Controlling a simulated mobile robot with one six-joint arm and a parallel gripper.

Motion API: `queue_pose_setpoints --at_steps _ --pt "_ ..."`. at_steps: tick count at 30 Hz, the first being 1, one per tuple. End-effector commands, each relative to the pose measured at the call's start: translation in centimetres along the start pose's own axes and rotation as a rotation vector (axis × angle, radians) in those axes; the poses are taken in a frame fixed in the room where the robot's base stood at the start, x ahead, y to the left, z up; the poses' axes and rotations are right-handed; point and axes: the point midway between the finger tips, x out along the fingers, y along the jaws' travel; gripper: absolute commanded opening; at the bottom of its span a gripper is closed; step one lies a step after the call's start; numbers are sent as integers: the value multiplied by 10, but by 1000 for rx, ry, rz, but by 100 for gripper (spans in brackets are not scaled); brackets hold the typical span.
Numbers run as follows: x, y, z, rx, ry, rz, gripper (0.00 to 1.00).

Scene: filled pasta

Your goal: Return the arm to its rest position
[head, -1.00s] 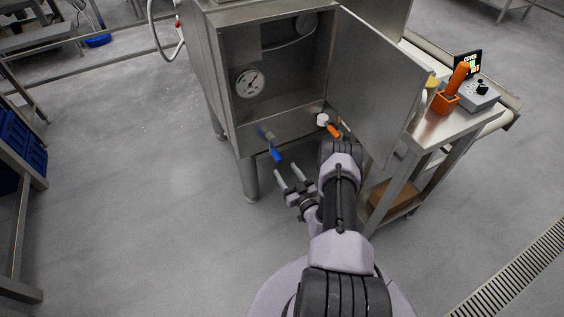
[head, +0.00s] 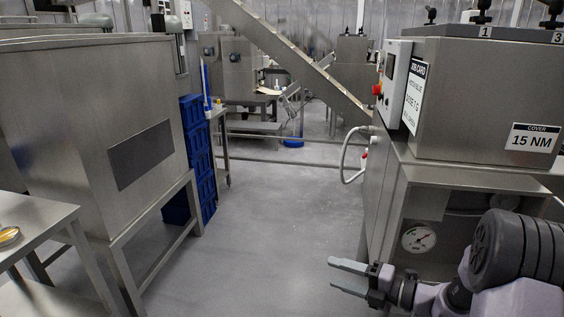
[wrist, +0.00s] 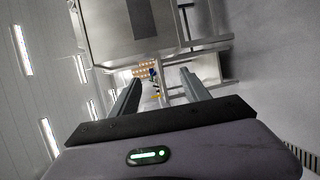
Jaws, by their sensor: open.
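My gripper (head: 349,276) is at the lower right of the head view, its two grey fingers pointing left. The fingers are apart with nothing between them. In the wrist view the gripper (wrist: 158,90) also shows two spread fingers with empty space between. Part of the cabinet's lower opening is hidden behind the arm.
A large steel hopper (head: 85,110) on legs stands at the left, with stacked blue crates (head: 200,160) behind it. A steel table (head: 30,222) is at the lower left. The grey floor (head: 270,230) in the middle is clear. A control box (head: 395,85) with a red button is at the right.

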Motion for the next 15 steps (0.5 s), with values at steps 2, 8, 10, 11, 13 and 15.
queue_pose_setpoints --at_steps 2,8,10,11,13,15 --pt "12 53 -66 -449 221 -106 55" --pt "-35 102 -212 -1747 858 -226 55" --pt "-63 106 -237 -2168 1081 -223 55" --pt "-75 107 -243 -2329 1171 -218 55" --pt "-97 110 -251 -2642 1363 -206 55" --pt "-112 113 -253 2678 -1420 184 55"
